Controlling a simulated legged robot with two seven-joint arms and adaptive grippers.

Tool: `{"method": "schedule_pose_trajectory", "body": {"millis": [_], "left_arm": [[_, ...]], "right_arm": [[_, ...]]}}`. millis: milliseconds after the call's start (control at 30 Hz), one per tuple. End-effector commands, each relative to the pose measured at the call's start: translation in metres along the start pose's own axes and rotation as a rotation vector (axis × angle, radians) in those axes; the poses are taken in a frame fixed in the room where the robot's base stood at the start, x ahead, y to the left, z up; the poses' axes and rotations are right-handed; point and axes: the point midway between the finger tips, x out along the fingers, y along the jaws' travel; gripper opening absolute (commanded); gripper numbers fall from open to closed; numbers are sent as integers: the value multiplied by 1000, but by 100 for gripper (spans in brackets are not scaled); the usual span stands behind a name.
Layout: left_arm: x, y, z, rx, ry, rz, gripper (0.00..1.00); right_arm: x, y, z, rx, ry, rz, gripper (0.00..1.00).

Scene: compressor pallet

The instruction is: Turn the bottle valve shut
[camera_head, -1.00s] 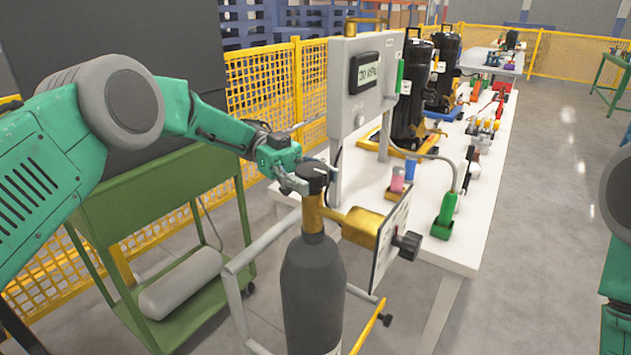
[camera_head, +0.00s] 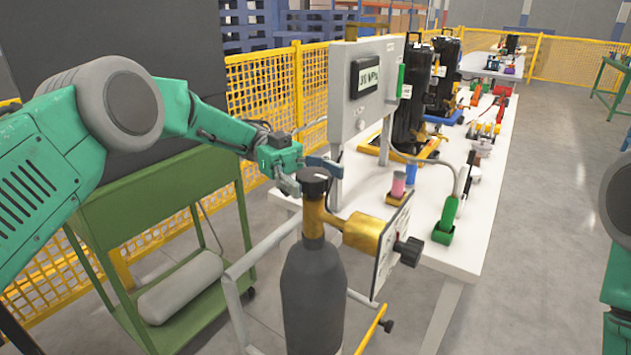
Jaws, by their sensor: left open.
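The dark gas bottle (camera_head: 313,290) stands upright in a grey frame at the lower middle. Its black valve knob (camera_head: 314,181) sits on top of a brass neck (camera_head: 313,215), with a brass body (camera_head: 365,232) reaching to the right. My left gripper (camera_head: 303,180) is at the knob's upper left, with its fingers spread; one finger is behind the knob's top and one is at its left side. I cannot tell whether they touch it. My right gripper is out of view; only part of my right arm shows at the right edge.
A grey panel with a pressure display (camera_head: 366,77) stands behind the bottle. A white table (camera_head: 470,235) holds a green holder (camera_head: 443,234), small colored containers and black units. A green cart (camera_head: 150,190) stands at left. The floor at right is clear.

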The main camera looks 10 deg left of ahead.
Motion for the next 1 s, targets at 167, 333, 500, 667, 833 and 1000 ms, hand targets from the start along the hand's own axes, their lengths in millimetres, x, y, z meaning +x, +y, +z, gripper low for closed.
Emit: {"method": "schedule_pose_trajectory", "body": {"millis": [167, 333, 500, 667, 833, 1000], "left_arm": [[-1, -1, -33, 4, -1, 0, 67], [-2, -1, -65, 4, 0, -1, 67], [-2, -2, -85, 3, 1, -1, 67], [-2, -2, -91, 1, 1, -1, 67], [-2, -2, -91, 1, 1, -1, 67], [-2, -2, -98, 1, 1, -1, 67]], "right_arm": [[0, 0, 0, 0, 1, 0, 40], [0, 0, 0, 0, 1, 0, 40], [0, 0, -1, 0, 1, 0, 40], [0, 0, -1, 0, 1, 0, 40], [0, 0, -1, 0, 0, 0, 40], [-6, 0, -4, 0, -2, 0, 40]]}}
